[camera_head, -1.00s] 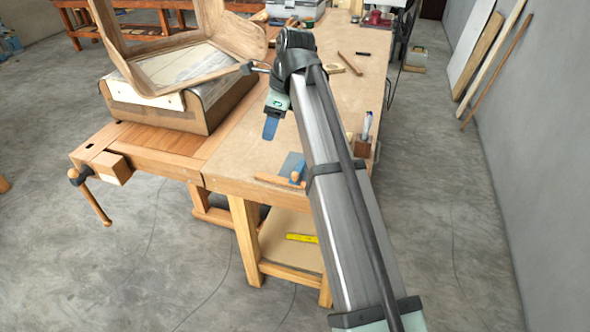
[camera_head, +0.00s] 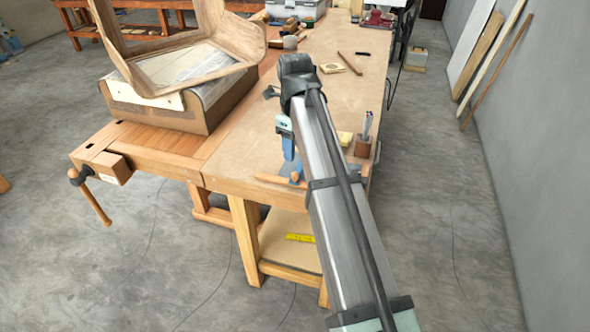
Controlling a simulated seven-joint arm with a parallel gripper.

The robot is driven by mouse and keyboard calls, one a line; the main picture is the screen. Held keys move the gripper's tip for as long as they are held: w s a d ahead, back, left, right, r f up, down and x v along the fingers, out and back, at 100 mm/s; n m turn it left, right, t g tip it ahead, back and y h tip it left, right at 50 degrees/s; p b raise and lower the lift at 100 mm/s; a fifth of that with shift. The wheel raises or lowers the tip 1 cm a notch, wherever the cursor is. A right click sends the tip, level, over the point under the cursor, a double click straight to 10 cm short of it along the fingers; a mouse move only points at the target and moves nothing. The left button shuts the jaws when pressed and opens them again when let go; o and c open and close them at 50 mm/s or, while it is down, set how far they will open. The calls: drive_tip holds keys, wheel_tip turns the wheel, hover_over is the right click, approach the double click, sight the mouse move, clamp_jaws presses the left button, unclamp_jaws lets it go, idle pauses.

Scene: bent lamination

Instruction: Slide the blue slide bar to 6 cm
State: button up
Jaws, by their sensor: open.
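A small blue piece (camera_head: 296,177), which looks like the blue slide bar, sits at a thin wooden bar (camera_head: 270,179) near the front edge of the workbench. My arm partly covers the right end of the wooden bar. My gripper (camera_head: 289,150) hangs just behind and above the blue piece in the picture, with its blue finger end pointing down. It is open and holds nothing that I can see. The gap between its fingers is hidden from this side. Any scale marks are too small to read.
The workbench top (camera_head: 235,155) is clear to the left of my gripper. A wooden holder (camera_head: 363,147) with upright tools stands right of my arm. A large box (camera_head: 165,115) with a wooden frame (camera_head: 110,50) on it stands at the left.

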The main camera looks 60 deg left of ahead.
sight(296, 174)
wheel_tip(296, 174, down, 9)
drive_tip(key=shift+r, duration=0.2)
drive_tip(key=shift+c, duration=0.2)
clamp_jaws()
idle(0.5)
